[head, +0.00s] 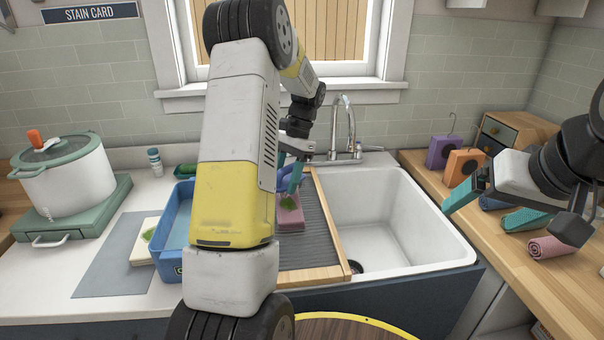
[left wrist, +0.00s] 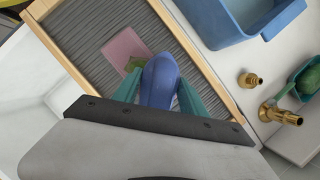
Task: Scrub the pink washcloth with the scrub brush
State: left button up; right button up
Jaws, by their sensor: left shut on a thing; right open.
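The pink washcloth (head: 290,217) lies on the ribbed grey washboard with a wooden frame (head: 331,235), left of the sink. In the left wrist view the washcloth (left wrist: 124,46) shows a green stain near the brush. The blue scrub brush (left wrist: 159,80) is between the teal fingers of my left gripper (left wrist: 158,98), which is shut on it. The brush is over the stained edge of the cloth; whether its bristles touch is hidden. My left arm hides part of the board in the head view. My right gripper (head: 510,207) is open and empty above the right wooden counter.
A blue tub (head: 168,262) stands left of the washboard, beside a pale cloth with a green stain (head: 144,240) on a grey mat. The white sink (head: 400,220) is empty. Rolled towels, including a pink one (head: 546,247), lie on the right counter.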

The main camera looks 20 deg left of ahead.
aim_at(283, 169)
pick_arm(q)
jog(key=shift+f, duration=0.95)
jog(key=shift+s+d+r, duration=0.1)
jog(key=shift+s+d, duration=0.3)
jog(key=shift+s, duration=0.35)
jog(key=shift+s+d+r, duration=0.1)
jog(key=shift+s+d, duration=0.25)
jog(key=shift+s, duration=0.4)
jog(key=shift+s+d+f, duration=0.1)
jog(key=shift+s+d, duration=0.2)
jog(key=shift+s, duration=0.35)
jog(key=shift+s+d+f, duration=0.1)
jog(key=shift+s+d, duration=0.2)
jog(key=shift+s, duration=0.3)
jog(key=shift+s+d, duration=0.3)
jog(key=shift+s, duration=0.35)
jog(key=shift+w+a, duration=0.55)
jog(key=shift+w, duration=0.6)
jog(key=shift+w+a, duration=0.55)
jog(key=shift+w, duration=0.55)
jog(key=shift+w+a, duration=0.55)
jog(key=shift+w, duration=0.6)
jog(key=shift+r, duration=0.15)
jog(key=shift+r, duration=2.95)
jog(key=shift+r, duration=1.5)
